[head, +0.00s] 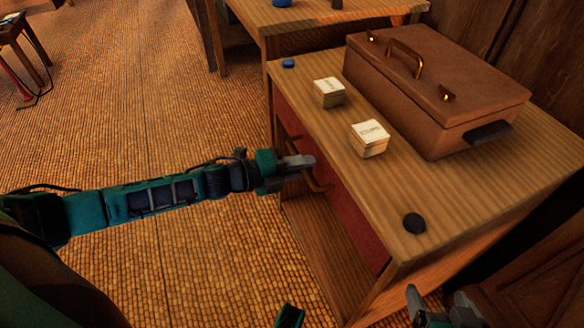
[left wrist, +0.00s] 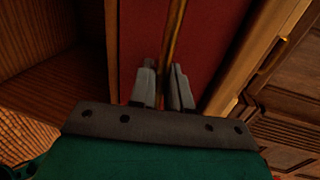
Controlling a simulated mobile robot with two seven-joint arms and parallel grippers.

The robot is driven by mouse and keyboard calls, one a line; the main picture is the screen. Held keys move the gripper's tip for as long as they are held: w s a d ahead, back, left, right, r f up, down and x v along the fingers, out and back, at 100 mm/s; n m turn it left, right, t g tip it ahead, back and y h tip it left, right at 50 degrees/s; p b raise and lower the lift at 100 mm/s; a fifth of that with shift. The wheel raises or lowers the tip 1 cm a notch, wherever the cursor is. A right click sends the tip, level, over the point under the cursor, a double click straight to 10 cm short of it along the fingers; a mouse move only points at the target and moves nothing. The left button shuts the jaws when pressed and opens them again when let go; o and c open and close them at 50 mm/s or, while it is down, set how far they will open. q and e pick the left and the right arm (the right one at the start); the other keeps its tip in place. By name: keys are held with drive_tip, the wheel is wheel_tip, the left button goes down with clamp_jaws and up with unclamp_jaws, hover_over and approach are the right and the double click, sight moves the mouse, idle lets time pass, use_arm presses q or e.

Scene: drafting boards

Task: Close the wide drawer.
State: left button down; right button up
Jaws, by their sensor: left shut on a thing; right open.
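The wide drawer (head: 345,205) has a dark red front under the wooden tabletop. Its front looks about level with the table's edge; I cannot tell whether a small gap remains. My left gripper (head: 305,165) reaches in from the left and is shut on the drawer's brass handle (head: 318,186), hiding its middle. In the left wrist view, the handle (left wrist: 174,45) runs between the two fingers (left wrist: 163,88), with the red drawer front (left wrist: 212,45) behind. My right gripper (head: 438,305) is open and empty at the bottom edge, near the table's front corner.
On the tabletop (head: 470,195) are a brown case (head: 430,85), two small labelled boxes (head: 328,92) (head: 369,138), a black disc (head: 414,223) and a blue cap (head: 288,64). An open shelf (head: 315,235) lies below the drawer.

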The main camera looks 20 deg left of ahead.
use_arm(q)
drive_tip(key=shift+w+r, duration=0.1)
drive_tip(key=c, duration=1.3)
unclamp_jaws()
drive_tip(key=shift+w+d, duration=0.1)
drive_tip(key=shift+d, duration=0.05)
use_arm(e)
drive_tip(key=shift+w, duration=0.1)
drive_tip(key=shift+r, duration=0.1)
use_arm(q)
drive_tip(key=shift+s+a+r, duration=0.1)
drive_tip(key=shift+s+a, duration=0.2)
drive_tip(key=shift+s, duration=0.05)
drive_tip(key=p+v, duration=0.3)
drive_tip(key=v, duration=0.9)
drive_tip(key=shift+f, duration=0.2)
use_arm(e)
drive_tip(key=shift+s+d+r, duration=0.25)
drive_tip(key=shift+d+r, duration=0.2)
drive_tip(key=shift+r, duration=0.15)
